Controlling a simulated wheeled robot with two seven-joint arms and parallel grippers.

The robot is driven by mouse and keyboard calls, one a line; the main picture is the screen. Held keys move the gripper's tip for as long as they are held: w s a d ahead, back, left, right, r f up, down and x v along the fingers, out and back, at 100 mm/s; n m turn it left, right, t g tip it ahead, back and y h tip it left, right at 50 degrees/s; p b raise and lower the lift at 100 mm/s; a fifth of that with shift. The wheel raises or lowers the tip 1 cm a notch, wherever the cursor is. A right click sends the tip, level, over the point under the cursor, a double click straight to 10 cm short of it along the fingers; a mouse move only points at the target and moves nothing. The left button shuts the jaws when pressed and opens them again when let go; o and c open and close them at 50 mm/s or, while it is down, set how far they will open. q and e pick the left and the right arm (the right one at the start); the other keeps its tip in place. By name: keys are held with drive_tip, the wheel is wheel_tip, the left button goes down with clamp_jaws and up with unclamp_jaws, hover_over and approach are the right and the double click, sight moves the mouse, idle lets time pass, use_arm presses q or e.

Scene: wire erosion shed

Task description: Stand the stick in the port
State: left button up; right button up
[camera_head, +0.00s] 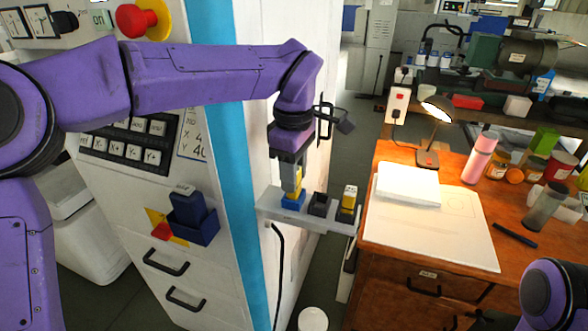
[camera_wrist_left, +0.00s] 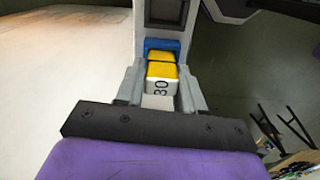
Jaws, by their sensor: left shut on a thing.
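The stick (camera_head: 298,178) is yellow with a white end and is upright between the fingers of my left gripper (camera_head: 293,165). In the left wrist view the stick (camera_wrist_left: 161,80) shows a white end marked "30", and the fingers of the gripper (camera_wrist_left: 160,95) are shut on its sides. A blue port (camera_head: 292,201) is right under the stick on a small grey shelf; it also shows in the wrist view (camera_wrist_left: 162,45). The stick's lower end meets the blue port in the picture; I cannot tell how deep it sits.
The shelf (camera_head: 272,207) also bears an empty-looking dark port (camera_head: 318,206) and another yellow block (camera_head: 348,197) in a dark holder. A blue bin (camera_head: 193,222) hangs on the machine front. A wooden desk (camera_head: 400,268) with lamp and papers stands right.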

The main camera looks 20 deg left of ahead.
use_arm(q)
drive_tip(key=shift+f, duration=0.15)
drive_tip(key=o, duration=1)
wheel_tip(320, 180, up, 13)
drive_tip(key=shift+r+p, duration=0.15)
drive_tip(key=shift+p, duration=1.1)
